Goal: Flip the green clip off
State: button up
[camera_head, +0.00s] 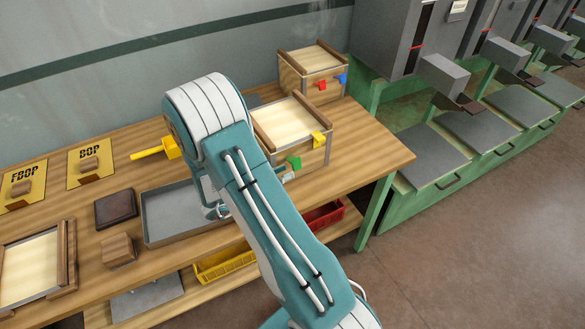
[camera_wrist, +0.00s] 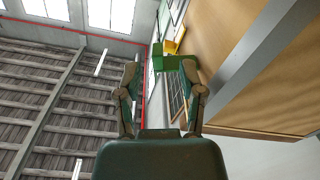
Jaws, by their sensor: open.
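The green clip (camera_head: 293,164) sits on the front side of the near wooden box (camera_head: 318,157), low beside my arm. In the wrist view the green clip (camera_wrist: 176,62) shows ahead, between and just beyond the fingertips of my gripper (camera_wrist: 161,74). My gripper is open with its two fingers spread and nothing held. I cannot tell whether a finger touches the clip. A yellow clip (camera_head: 318,139) is on the same box, further right, and shows behind the green one in the wrist view (camera_wrist: 171,46).
A second box (camera_head: 313,72) with a red clip (camera_head: 321,86) and a blue clip (camera_head: 341,79) stands behind. A grey tray (camera_head: 160,215) lies left of my arm. Red (camera_head: 323,217) and yellow (camera_head: 225,262) bins sit below. Green-framed machines stand at right.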

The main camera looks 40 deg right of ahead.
jog(key=w+a, duration=0.1)
jog(key=a, duration=0.7)
jog(key=shift+w+a, duration=0.3)
jog(key=shift+w, duration=0.1)
jog(key=shift+s+f, duration=0.1)
